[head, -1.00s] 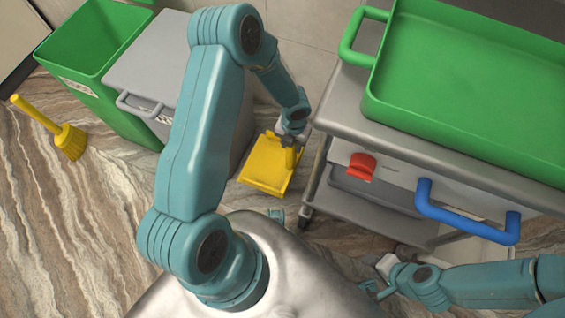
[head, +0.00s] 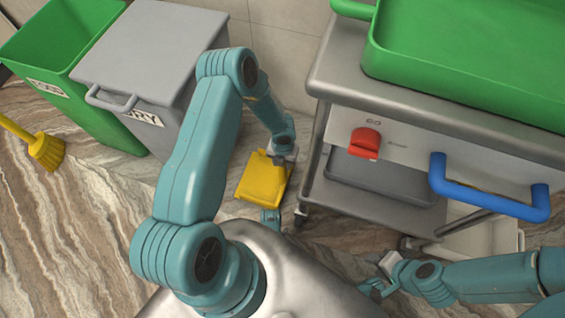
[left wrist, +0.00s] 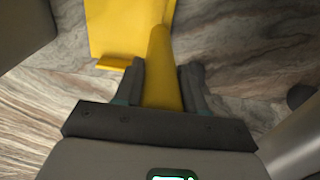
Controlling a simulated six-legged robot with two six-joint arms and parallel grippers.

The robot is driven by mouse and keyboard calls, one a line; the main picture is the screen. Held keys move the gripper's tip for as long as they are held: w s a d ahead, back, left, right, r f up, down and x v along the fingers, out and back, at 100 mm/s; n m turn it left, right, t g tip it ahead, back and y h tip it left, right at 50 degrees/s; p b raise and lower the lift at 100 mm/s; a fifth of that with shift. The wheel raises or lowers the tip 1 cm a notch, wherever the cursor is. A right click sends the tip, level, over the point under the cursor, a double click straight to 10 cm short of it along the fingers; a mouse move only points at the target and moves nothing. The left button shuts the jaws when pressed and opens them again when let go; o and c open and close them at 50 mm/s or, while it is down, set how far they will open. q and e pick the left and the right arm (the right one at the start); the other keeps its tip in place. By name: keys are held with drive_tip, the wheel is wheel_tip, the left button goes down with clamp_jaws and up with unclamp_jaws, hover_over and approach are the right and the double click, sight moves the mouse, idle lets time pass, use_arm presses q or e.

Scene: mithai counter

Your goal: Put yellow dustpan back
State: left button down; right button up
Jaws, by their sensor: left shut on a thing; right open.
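The yellow dustpan (head: 260,182) shows in the middle of the head view, between the grey bin and the trolley. My left gripper (head: 283,158) is shut on its handle. In the left wrist view the dark fingers (left wrist: 166,85) stand on both sides of the yellow handle (left wrist: 160,60), and the dustpan's flat pan (left wrist: 115,25) lies beyond them. I cannot tell whether the pan touches the floor. My right gripper (head: 372,287) is open and empty at the lower right of the head view, below the trolley's blue handle.
The trolley (head: 320,85) carries a green tray (head: 470,50), a red clip-like part (head: 366,142) and a blue handle (head: 490,198). A grey bin (head: 150,55) and green bin (head: 50,50) stand at left. A yellow brush (head: 46,150) is at the left edge. Marbled floor lies between.

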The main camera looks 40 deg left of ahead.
use_arm(q)
drive_tip(key=c, duration=1.1)
unclamp_jaws()
drive_tip(key=shift+f, duration=0.1)
drive_tip(key=o, duration=0.4)
drive_tip(key=shift+o, duration=0.2)
wheel_tip(320, 180, up, 12)
drive_tip(key=p, duration=0.6)
drive_tip(key=shift+r, duration=0.2)
